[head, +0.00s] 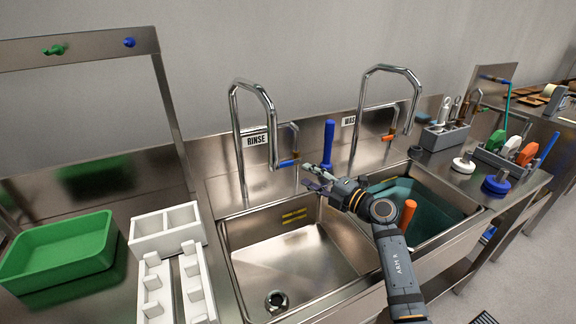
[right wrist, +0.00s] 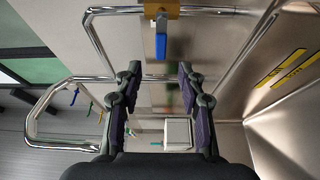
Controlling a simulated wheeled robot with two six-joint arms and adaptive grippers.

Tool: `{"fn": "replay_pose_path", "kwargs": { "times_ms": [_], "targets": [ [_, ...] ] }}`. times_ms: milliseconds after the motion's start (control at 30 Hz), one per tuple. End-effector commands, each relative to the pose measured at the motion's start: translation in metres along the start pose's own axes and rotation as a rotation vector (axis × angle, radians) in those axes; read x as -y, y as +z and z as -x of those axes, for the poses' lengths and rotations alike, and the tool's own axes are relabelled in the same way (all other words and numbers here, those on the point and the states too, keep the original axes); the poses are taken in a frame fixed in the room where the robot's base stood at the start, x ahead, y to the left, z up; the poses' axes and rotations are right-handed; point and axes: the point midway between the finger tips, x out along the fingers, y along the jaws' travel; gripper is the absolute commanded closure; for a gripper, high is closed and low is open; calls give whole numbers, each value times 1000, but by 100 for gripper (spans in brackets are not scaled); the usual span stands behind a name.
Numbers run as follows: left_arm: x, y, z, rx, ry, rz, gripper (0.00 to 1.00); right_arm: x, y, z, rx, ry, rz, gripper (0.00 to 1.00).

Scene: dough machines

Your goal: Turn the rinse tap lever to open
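The rinse tap lever (head: 289,163) is a small blue lever on the wall behind the left basin, right of the RINSE sign (head: 256,140). In the right wrist view the blue lever (right wrist: 161,46) hangs from a brass-coloured valve (right wrist: 161,11), beyond the fingertips and in line with the gap between them. My right gripper (head: 314,178) is over the back of the left basin, to the lower right of the lever. In the right wrist view its two fingers (right wrist: 160,72) are apart with nothing between them. My left gripper is out of view.
A tall rinse spout (head: 238,135) stands left of the lever. A blue upright handle (head: 328,143) stands just behind my right gripper. The wash tap's orange lever (head: 388,138) is to the right. A green tray (head: 62,250) and a white rack (head: 167,229) stand at left.

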Motion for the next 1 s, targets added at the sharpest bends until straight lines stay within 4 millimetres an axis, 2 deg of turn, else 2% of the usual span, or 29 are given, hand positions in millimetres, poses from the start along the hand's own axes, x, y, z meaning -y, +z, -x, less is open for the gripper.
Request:
{"fn": "replay_pose_path", "kwargs": {
  "times_ms": [67,167,333,467,733,1000],
  "targets": [
    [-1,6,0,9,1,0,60,-2,-1,-19,-1,5,-4,60],
    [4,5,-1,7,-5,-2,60,-1,-1,-41,-1,4,-3,60],
    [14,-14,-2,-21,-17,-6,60,-1,0,-68,0,3,-2,60],
    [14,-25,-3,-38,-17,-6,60,0,0,-78,0,1,-1,60],
    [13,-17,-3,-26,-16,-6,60,-1,0,-80,1,2,0,60],
    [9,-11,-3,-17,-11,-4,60,0,0,-80,1,2,-1,96]
  ]
}}
